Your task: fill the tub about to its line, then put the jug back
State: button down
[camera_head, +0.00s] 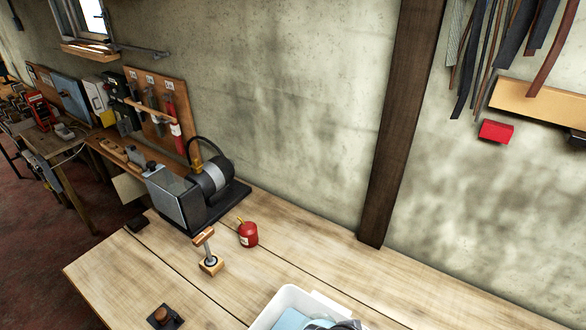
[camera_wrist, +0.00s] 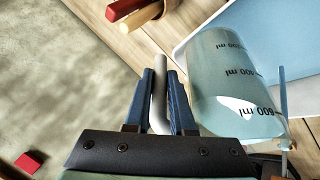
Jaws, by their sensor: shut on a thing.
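The clear jug (camera_wrist: 225,80) fills the right middle of the wrist view, its 400 ml and 600 ml marks upside down and a pale blue tint inside. My gripper (camera_wrist: 165,85) has its blue fingers shut on the jug's pale handle (camera_wrist: 159,108). The white tub (camera_head: 268,309) is cut off at the bottom of the head view, with light blue inside. It also shows in the wrist view (camera_wrist: 285,42), beyond the jug. The tub's line is not visible. Dark shapes over the tub are unclear.
A wooden bench (camera_head: 330,262) carries a red can (camera_head: 248,234), a wooden-handled tool (camera_head: 208,252), a bench grinder (camera_head: 205,185) and a small dark block with a knob (camera_head: 163,316). The wall and a wooden post (camera_head: 405,130) stand behind. Bench right of the tub looks clear.

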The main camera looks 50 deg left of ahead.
jog(key=shift+r, duration=0.1)
dwell(0.3)
jog(key=shift+r+t, duration=0.2)
jog(key=shift+t, duration=0.1)
jog(key=shift+a, duration=0.1)
jog(key=shift+r+h, duration=0.15)
jog(key=shift+h, duration=0.25)
jog(key=shift+r+t, duration=0.15)
jog(key=shift+t, duration=0.25)
jog(key=shift+s, duration=0.1)
dwell(0.5)
jog(key=shift+a+r+n+h, duration=0.1)
jog(key=shift+r+n+h, duration=0.05)
jog(key=shift+n+h, duration=0.15)
jog(key=shift+s+a+r+t+h+b, duration=0.2)
jog(key=shift+t+h+b, duration=0.15)
jog(key=shift+t, duration=0.25)
dwell(0.8)
jog(key=shift+s+a+n+t+h+b, duration=0.3)
jog(key=shift+t+h+b, duration=0.3)
jog(key=shift+b, duration=0.15)
dwell(1.0)
